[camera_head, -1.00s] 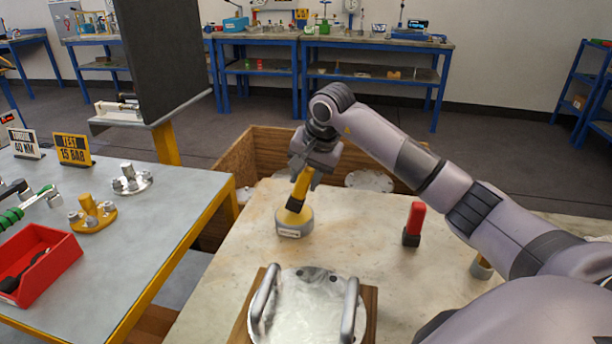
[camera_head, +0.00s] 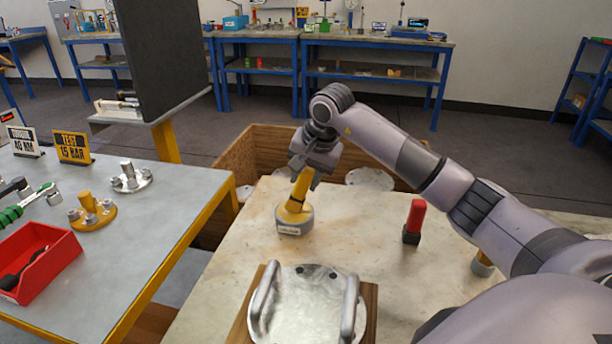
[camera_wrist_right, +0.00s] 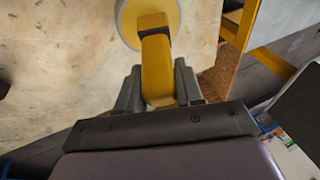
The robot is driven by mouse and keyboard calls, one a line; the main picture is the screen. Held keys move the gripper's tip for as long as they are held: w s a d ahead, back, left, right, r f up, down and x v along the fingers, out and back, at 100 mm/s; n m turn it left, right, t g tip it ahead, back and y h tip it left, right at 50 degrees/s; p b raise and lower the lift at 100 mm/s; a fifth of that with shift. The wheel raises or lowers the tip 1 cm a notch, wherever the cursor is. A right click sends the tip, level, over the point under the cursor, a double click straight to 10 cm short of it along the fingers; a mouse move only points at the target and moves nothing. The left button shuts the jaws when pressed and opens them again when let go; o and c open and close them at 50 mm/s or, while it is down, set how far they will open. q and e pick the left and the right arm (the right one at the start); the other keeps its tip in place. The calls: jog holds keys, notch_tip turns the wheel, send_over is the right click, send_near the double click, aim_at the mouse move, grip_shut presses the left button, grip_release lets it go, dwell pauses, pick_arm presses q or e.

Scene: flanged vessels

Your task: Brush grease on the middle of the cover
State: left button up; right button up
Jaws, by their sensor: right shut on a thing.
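My right gripper (camera_head: 307,172) is shut on the yellow handle of a brush (camera_head: 301,191). The brush is tilted, with its dark lower end down in a round tin of yellow grease (camera_head: 290,228). The right wrist view shows the brush handle (camera_wrist_right: 157,70) between the fingers and the yellow inside of the tin (camera_wrist_right: 128,22). The cover (camera_head: 305,312) is a round grey metal disc with two bar handles, lying on a wooden board (camera_head: 369,300) nearer to me. The brush is away from the cover. My left gripper is out of view.
A red-handled tool with a black end (camera_head: 413,220) stands on the pale tabletop (camera_head: 350,215). A wooden crate (camera_head: 240,158) is behind the table. At left, a grey bench (camera_head: 140,225) carries a red bin (camera_head: 55,255), flanges and signs. The tabletop between tin and cover is clear.

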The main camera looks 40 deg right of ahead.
dwell(0.6)
jog(key=shift+r+p, duration=2.9)
jog(key=shift+r, duration=0.6)
jog(key=shift+f, duration=0.1)
